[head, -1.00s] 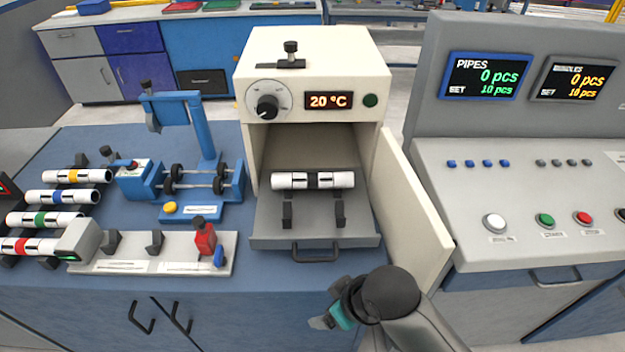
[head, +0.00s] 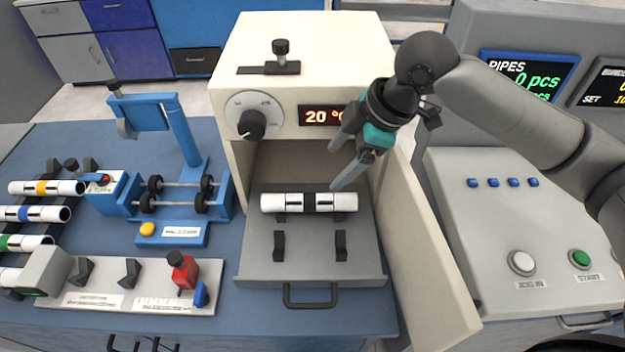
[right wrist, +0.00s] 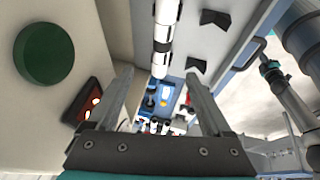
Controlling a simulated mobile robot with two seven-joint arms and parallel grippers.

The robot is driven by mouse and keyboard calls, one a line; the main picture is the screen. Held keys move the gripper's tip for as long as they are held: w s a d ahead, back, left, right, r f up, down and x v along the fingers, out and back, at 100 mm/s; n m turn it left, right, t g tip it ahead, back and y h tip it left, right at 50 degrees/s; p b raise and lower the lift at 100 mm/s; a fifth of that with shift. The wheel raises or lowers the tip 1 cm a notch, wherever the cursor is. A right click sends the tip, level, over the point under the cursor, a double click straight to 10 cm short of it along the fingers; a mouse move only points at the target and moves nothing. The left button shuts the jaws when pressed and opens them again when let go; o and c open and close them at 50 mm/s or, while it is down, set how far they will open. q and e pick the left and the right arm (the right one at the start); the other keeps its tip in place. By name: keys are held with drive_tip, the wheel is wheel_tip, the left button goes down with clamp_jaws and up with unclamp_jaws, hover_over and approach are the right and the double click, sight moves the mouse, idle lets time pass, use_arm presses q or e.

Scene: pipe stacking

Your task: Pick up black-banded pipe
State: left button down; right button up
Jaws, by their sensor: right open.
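The black-banded pipe (head: 309,202) is white with a black middle band. It lies across the back part of the pulled-out grey tray (head: 262,265) of the cream oven.
The cream oven (head: 235,75) stands behind, its open door (head: 425,245) close on the right. A control console (head: 470,230) stands farther right. Yellow-, blue- and green-banded pipes (head: 45,187) lie on a rack at left. A blue roller device (head: 170,205) stands between.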

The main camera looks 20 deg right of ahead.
drive_tip(key=b, duration=0.2)
approach(307, 198)
drive_tip(key=shift+w+a+f, duration=0.1)
drive_tip(key=shift+a+f, duration=0.05)
drive_tip(key=shift+f, duration=0.25)
drive_tip(key=x, duration=0.4)
drive_tip(key=shift+r, duration=0.1)
drive_tip(key=shift+w+a+f+b, duration=0.1)
drive_tip(key=shift+w+f+b, duration=0.05)
drive_tip(key=shift+f+b, duration=0.2)
drive_tip(key=b+x, duration=0.1)
drive_tip(key=x, duration=0.3)
drive_tip(key=shift+a+f, duration=0.15)
drive_tip(key=shift+f, duration=0.3)
use_arm(q)
drive_tip(key=f, duration=0.1)
drive_tip(key=s+f, duration=0.2)
drive_tip(key=f, duration=0.1)
drive_tip(key=shift+a, duration=0.25)
use_arm(e)
drive_tip(key=shift+c, duration=0.3)
